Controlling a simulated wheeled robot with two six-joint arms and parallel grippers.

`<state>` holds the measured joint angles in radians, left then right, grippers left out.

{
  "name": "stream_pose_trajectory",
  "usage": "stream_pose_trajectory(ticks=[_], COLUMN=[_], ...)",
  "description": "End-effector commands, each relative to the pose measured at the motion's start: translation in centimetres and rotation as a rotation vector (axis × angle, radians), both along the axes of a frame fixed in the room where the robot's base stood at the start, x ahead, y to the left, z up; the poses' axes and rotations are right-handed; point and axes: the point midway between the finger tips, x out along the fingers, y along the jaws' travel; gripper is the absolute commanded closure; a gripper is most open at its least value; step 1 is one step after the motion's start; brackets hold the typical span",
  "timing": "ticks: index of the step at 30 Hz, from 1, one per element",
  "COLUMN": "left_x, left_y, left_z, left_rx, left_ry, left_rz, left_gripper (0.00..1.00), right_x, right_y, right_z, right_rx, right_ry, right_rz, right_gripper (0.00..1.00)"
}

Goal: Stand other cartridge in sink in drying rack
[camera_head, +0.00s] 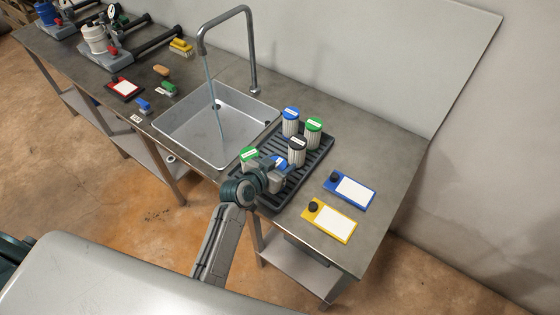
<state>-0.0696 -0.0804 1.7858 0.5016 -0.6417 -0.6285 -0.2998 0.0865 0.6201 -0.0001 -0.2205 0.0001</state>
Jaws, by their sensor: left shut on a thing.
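The drying rack (322,155) is a dark ridged tray on the counter, right of the sink (181,133). Another blue cap (280,160) shows at the near part of the rack, partly hidden by my left gripper (262,168). A second green-capped cartridge (248,154) is at the rack's near left edge. My left gripper is shut, seemingly on this green-capped cartridge; its jaws are largely hidden. No cartridge shows in the sink. My right gripper is not in view.
A tall faucet (252,60) runs water into the sink. Blue (350,191) and yellow (331,222) labelled boards lie right of the rack. A red board (124,88), brushes and pump units are left of the sink. The right counter end is clear.

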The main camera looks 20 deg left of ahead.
Motion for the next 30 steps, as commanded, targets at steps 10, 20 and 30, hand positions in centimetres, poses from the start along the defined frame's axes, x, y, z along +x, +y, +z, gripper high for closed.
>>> stream_pose_trajectory(ticks=[10,20,30], left_x=[0.0,0.0,-1.6], left_y=[0.0,0.0,0.7], left_z=[-0.4,-0.5,0.2], left_rx=[0.001,0.001,0.002], left_ry=[-0.001,-0.001,-0.002], left_rz=[0.001,0.000,0.000], left_gripper=[0.74,0.26,0.26], right_x=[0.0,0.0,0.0], right_y=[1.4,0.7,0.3], right_z=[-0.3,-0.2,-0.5], right_rx=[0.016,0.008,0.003], right_ry=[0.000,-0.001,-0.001], right_rz=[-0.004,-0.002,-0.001], right_gripper=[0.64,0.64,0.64])
